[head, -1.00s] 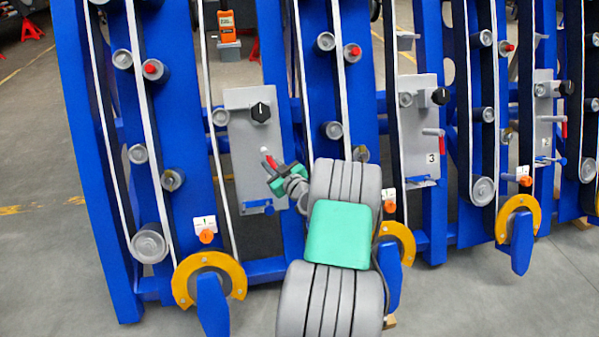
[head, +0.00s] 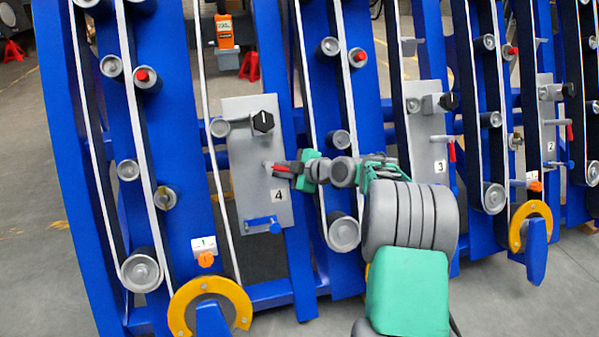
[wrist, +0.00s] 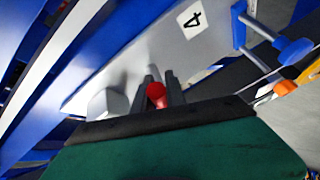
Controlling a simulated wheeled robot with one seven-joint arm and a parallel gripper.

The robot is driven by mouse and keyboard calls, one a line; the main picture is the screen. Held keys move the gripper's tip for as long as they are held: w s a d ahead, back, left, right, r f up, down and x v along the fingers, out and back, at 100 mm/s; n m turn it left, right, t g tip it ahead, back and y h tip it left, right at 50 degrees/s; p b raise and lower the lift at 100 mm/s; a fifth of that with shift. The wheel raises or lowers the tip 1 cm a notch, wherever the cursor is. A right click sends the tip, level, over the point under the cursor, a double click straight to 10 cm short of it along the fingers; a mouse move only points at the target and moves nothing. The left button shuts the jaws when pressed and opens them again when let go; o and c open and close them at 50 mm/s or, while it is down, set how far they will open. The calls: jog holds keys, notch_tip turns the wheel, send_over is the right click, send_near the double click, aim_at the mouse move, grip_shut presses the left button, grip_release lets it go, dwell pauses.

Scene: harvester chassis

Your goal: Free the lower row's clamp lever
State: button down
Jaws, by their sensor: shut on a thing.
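The clamp lever with its red handle (head: 281,169) sits on the grey plate marked 4 (head: 240,190). It points to the right of its pivot, near level in the head view. My gripper (head: 288,169) is shut on the red handle, coming in from the right. In the wrist view the red handle (wrist: 156,95) shows between the two dark fingers of my gripper (wrist: 161,90). The handle's far end is partly hidden by the fingers.
A black knob (head: 263,121) is above the lever and a blue handle (head: 262,223) below it on the same plate. A roller (head: 343,232) and blue uprights stand close by. Plate 3 (head: 428,160) on the right has a similar red lever hanging down.

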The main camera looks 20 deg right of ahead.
jog(key=shift+w+a+r, duration=0.1)
jog(key=shift+r, duration=0.1)
dwell(0.3)
jog(key=c, duration=1.7)
grip_release()
jog(key=shift+a, duration=0.15)
jog(key=o, duration=0.3)
jog(key=shift+d+f, duration=0.15)
jog(key=shift+d, duration=0.1)
jog(key=shift+o, duration=0.2)
jog(key=p+v, duration=0.2)
jog(key=v, duration=0.6)
jog(key=shift+p, duration=0.3)
